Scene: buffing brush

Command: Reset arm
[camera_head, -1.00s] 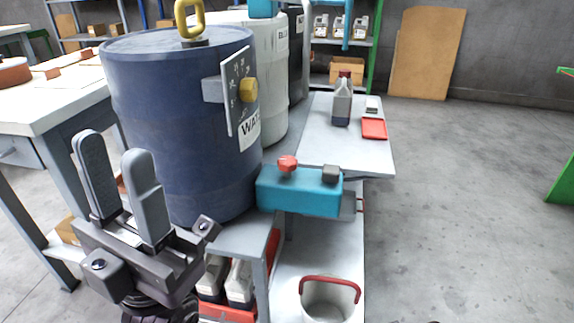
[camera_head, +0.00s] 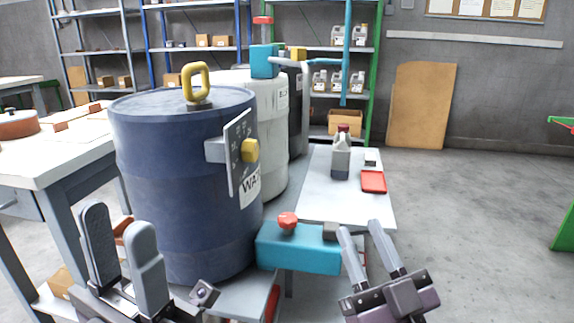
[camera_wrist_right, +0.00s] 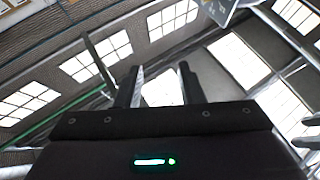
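My left gripper (camera_head: 124,258) is at the lower left in the head view, in front of the blue drum. Its two fingers point up with a narrow gap between them, and nothing shows between them. My right gripper (camera_head: 362,242) is at the lower right, beside the teal box. Its fingers point up and are apart, with nothing between them. In the right wrist view the right gripper's fingers (camera_wrist_right: 160,88) stand apart against windows and ceiling, empty.
A blue drum (camera_head: 180,190) with a yellow knob (camera_head: 250,151) stands close to my left gripper. A teal box (camera_head: 298,250) with a red knob sits between the grippers. A white table (camera_head: 325,205) holds a bottle (camera_head: 341,158) and a red tray (camera_head: 373,181).

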